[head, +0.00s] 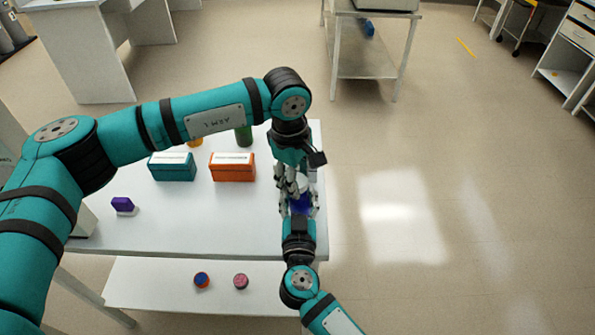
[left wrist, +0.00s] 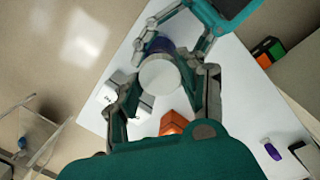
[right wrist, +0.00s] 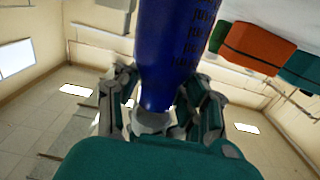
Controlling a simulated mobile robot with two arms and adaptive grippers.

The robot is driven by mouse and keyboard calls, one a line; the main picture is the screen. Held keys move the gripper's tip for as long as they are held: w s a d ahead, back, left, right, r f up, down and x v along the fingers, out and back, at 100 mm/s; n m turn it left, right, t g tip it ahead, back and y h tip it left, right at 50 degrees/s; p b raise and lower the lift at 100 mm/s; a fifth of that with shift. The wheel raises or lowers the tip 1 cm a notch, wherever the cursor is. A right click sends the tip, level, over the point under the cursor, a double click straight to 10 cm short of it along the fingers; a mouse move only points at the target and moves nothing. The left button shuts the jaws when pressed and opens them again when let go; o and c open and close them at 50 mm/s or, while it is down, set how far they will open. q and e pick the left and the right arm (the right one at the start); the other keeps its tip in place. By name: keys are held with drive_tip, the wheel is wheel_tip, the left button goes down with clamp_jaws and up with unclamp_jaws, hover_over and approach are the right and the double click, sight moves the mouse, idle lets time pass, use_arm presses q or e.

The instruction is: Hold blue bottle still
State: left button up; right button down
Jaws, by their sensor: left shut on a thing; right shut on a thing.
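The blue bottle (head: 301,204) is upright near the right edge of the white table, mostly hidden by my grippers in the head view. Its dark label text shows in the right wrist view (right wrist: 167,55). Its round white cap (left wrist: 160,77) faces the left wrist camera. My left gripper (head: 299,187) comes from above and is shut around the cap. My right gripper (head: 299,213) comes from the near side, below the left one in the picture, and is shut on the bottle. Whether the bottle base touches the table is hidden.
On the table (head: 240,225) stand a teal box (head: 172,172), an orange box (head: 232,173), a green item (head: 243,136) and a purple item (head: 122,204). Two small round items (head: 202,280) (head: 241,281) are on the lower shelf. Floor (head: 400,215) to the right is clear.

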sight(300, 203)
use_arm(q)
drive_tip(key=shift+f, duration=0.1)
idle(0.4)
drive_tip(key=shift+d+f, duration=0.1)
drive_tip(key=shift+f, duration=0.6)
drive_tip(key=shift+c, duration=0.2)
drive_tip(key=shift+f, duration=0.25)
drive_tip(key=shift+f, duration=0.25)
drive_tip(key=shift+c, duration=0.6)
drive_tip(key=shift+o, duration=0.2)
drive_tip(key=shift+d+f, duration=0.1)
drive_tip(key=shift+f, duration=0.3)
